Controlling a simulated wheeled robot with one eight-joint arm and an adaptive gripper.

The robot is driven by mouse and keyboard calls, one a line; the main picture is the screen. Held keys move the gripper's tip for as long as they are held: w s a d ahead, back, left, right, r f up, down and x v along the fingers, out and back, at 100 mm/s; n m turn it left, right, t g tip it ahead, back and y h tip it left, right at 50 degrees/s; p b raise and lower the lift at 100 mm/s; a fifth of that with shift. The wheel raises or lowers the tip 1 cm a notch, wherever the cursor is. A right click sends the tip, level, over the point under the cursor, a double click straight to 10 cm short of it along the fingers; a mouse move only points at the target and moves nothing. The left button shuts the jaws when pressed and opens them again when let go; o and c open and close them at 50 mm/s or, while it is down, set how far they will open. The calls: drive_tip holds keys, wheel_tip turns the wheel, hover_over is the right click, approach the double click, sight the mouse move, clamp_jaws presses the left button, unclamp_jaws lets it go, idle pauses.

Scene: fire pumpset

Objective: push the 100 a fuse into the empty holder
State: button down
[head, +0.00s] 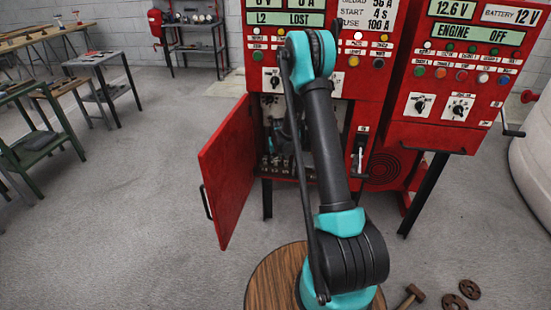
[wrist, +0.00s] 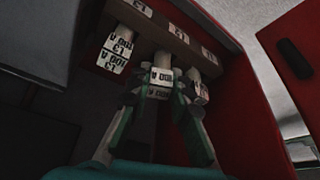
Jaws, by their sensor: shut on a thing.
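In the wrist view a pale fuse (wrist: 162,77) with an upside-down 100 A label sits between the fingertips of my gripper (wrist: 163,92). My gripper is shut on it. The fuse's far end is close below the brown holder bar (wrist: 178,40), in the middle position. I cannot tell whether it touches the contacts there. In the head view my arm reaches into the open red cabinet (head: 357,112), and the arm hides much of the gripper and the fuse.
Another labelled fuse (wrist: 112,55) sits left of the held one, and a pale one (wrist: 200,90) sits close on its right. The red cabinet door (head: 228,170) stands open at the left. A second red panel (head: 455,90) stands at the right.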

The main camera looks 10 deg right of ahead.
drive_tip(key=shift+f, duration=0.25)
drive_tip(key=c, duration=1.7)
unclamp_jaws()
drive_tip(key=s+d+r, duration=0.2)
drive_tip(key=s+r, duration=1.3)
drive_tip(key=r, duration=0.2)
drive_tip(key=shift+m, duration=0.5)
drive_tip(key=s, duration=0.9)
drive_tip(key=s+d, duration=0.1)
drive_tip(key=s, duration=0.7)
drive_tip(key=s+d+r, duration=0.1)
drive_tip(key=s, duration=0.8)
drive_tip(key=shift+s, duration=0.35)
